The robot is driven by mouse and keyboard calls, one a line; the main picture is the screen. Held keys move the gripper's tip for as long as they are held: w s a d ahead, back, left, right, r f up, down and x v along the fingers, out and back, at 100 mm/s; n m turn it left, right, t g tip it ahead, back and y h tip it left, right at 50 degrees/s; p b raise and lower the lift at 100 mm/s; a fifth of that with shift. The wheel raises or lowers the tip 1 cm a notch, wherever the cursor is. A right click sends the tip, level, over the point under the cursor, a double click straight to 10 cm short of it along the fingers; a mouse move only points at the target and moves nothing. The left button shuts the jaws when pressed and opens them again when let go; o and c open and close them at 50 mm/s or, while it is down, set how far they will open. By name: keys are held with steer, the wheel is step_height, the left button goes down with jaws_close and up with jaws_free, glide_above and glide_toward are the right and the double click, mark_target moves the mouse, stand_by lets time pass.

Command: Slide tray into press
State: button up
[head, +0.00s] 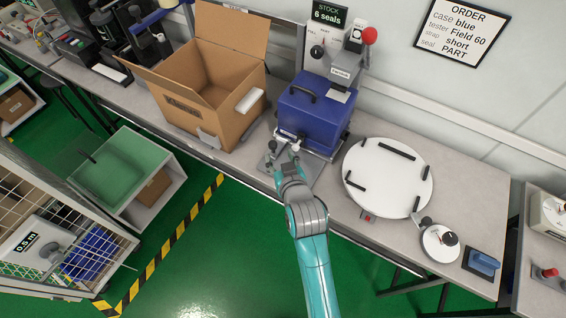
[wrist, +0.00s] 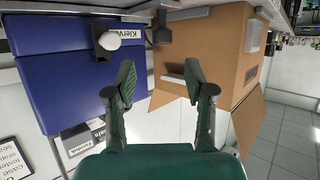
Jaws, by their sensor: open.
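A blue case (head: 315,115) with a dark handle on top stands upright at the press (head: 338,68), which has a red ball knob. The tray under the case is mostly hidden; a grey metal plate (head: 307,168) shows in front of it. My gripper (head: 283,160) is open and empty just in front of the case's lower front edge. In the wrist view, which is upside down, the blue case (wrist: 65,85) is at the left, with a pale knob (wrist: 122,39) on a dark bracket by it. My open fingers (wrist: 160,78) are apart from the knob.
An open cardboard box (head: 215,105) stands close left of the press. A round white turntable (head: 408,190) with black posts lies to the right. A small round device (head: 440,243) and a blue pad (head: 482,262) are further right. An order sign (head: 462,35) hangs on the wall.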

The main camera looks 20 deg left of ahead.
steer(key=shift+v, duration=1.4)
steer(key=s+d+f+m+t+h, duration=0.1)
steer(key=s+d+f, duration=0.1)
steer(key=s+d, duration=0.45)
steer(key=s+d+f+m+t+h, duration=0.1)
steer(key=s+d+f+m, duration=0.15)
steer(key=d, duration=0.75)
steer(key=s+d+f+m+t+h, duration=0.1)
steer(key=s+d+f+h, duration=0.15)
steer(key=s+d, duration=0.4)
steer(key=s+d+r+m+h, duration=0.1)
steer(key=s+d+r, duration=0.2)
steer(key=s, duration=0.3)
steer(key=s+d+r+m+t+h, duration=0.1)
steer(key=s+d+r, duration=0.2)
steer(key=s+d, duration=0.3)
steer(key=s+d+r+m+h, duration=0.1)
steer(key=s+d+r+h, duration=0.1)
steer(key=s, duration=0.5)
steer(key=d+r, duration=0.1)
steer(key=d, duration=0.1)
steer(key=shift+s+d+r+m+t, duration=0.15)
steer(key=shift+d+r+m+t, duration=0.15)
steer(key=shift+r+m, duration=0.05)
